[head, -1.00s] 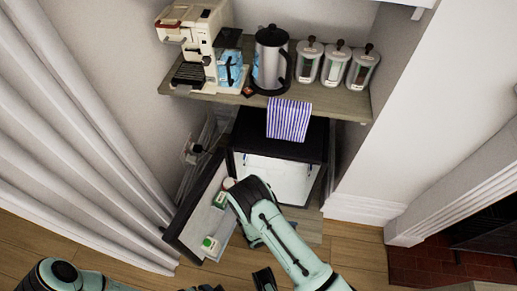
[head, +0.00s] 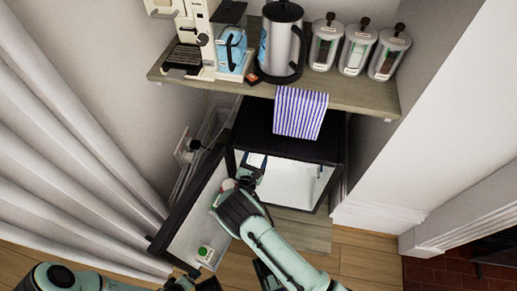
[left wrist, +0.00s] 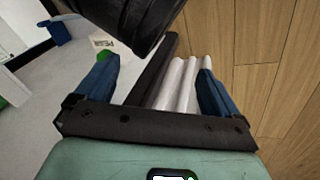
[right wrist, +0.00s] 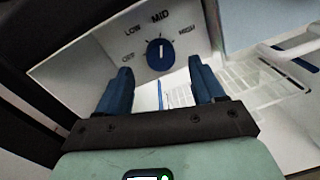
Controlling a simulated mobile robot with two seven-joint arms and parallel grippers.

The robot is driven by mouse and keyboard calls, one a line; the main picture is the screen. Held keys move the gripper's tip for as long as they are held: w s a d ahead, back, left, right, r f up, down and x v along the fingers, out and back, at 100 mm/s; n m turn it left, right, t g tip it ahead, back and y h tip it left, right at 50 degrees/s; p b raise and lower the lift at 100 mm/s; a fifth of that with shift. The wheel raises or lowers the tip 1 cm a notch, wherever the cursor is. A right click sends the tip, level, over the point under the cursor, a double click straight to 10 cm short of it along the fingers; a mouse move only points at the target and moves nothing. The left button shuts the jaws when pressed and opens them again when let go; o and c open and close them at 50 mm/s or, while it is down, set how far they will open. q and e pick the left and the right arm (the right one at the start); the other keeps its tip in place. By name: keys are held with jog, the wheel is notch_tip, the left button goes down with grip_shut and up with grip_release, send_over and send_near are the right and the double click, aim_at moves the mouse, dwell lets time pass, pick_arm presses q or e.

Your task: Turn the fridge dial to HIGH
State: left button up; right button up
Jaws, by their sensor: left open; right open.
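The small black fridge (head: 290,148) stands open under the shelf, its door (head: 190,215) swung to the left. In the right wrist view the blue round dial (right wrist: 160,55) sits on a white panel marked OFF, LOW, MID and HIGH. Its white mark points up toward MID. My right gripper (right wrist: 160,72) is open, its blue fingers either side of the dial in the picture and seemingly short of it. In the head view the right gripper (head: 256,165) is at the fridge opening; the dial is hidden there. My left gripper (left wrist: 155,72) is open and empty, low by the door.
White wire racks (right wrist: 250,85) lie beyond the dial. A carton (head: 206,253) stands in the door. A striped towel (head: 300,112) hangs from the shelf (head: 350,92), which holds a coffee maker, kettle and jars. A curtain is at left.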

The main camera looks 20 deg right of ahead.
pick_arm(q)
jog(key=shift+s+a+f+b, duration=0.1)
jog(key=shift+a+f+b, duration=0.1)
jog(key=shift+f, duration=0.25)
jog(key=shift+s+a+f+b, duration=0.1)
jog(key=shift+a+f+b, duration=0.1)
jog(key=shift+f, duration=0.25)
pick_arm(e)
jog(key=x, duration=0.4)
jog(key=shift+w+d, duration=0.1)
jog(key=shift+d, duration=0.05)
jog(key=c, duration=1.1)
jog(key=shift+o, duration=0.2)
